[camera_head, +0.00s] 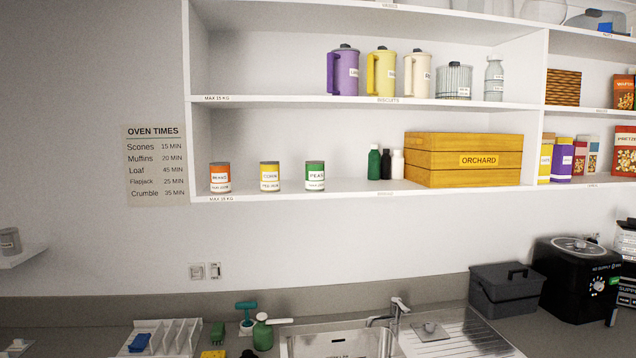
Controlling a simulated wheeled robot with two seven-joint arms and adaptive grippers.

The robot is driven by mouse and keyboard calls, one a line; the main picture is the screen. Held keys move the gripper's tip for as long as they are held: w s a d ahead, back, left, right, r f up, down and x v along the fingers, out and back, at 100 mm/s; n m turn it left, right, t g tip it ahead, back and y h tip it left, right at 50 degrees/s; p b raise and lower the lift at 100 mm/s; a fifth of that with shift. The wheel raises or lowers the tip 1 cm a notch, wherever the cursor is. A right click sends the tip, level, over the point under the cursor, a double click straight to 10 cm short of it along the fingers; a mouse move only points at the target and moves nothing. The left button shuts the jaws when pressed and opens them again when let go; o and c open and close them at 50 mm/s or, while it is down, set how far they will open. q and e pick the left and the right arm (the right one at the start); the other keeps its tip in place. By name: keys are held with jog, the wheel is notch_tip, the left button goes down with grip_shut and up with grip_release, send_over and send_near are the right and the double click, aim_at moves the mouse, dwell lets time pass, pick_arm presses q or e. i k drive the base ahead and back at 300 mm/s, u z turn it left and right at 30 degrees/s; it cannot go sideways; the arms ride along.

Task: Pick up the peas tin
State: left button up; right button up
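The peas tin (315,176) is a green tin with a white label reading "PEAS". It stands upright on the lower white wall shelf (350,187), the rightmost of three tins. An orange-red tin (220,178) and a yellow tin labelled "CORN" (270,176) stand to its left, with gaps between them. Neither of my grippers shows in the head view, so their state and place are hidden.
Small bottles (374,163) and a wooden "ORCHARD" crate (463,144) stand right of the peas tin. Jugs (383,74) are on the shelf above.

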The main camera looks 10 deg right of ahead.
aim_at(315, 181)
jog(key=k, duration=0.85)
jog(key=z, duration=0.75)
jog(key=i, duration=1.65)
jog(key=u, duration=0.25)
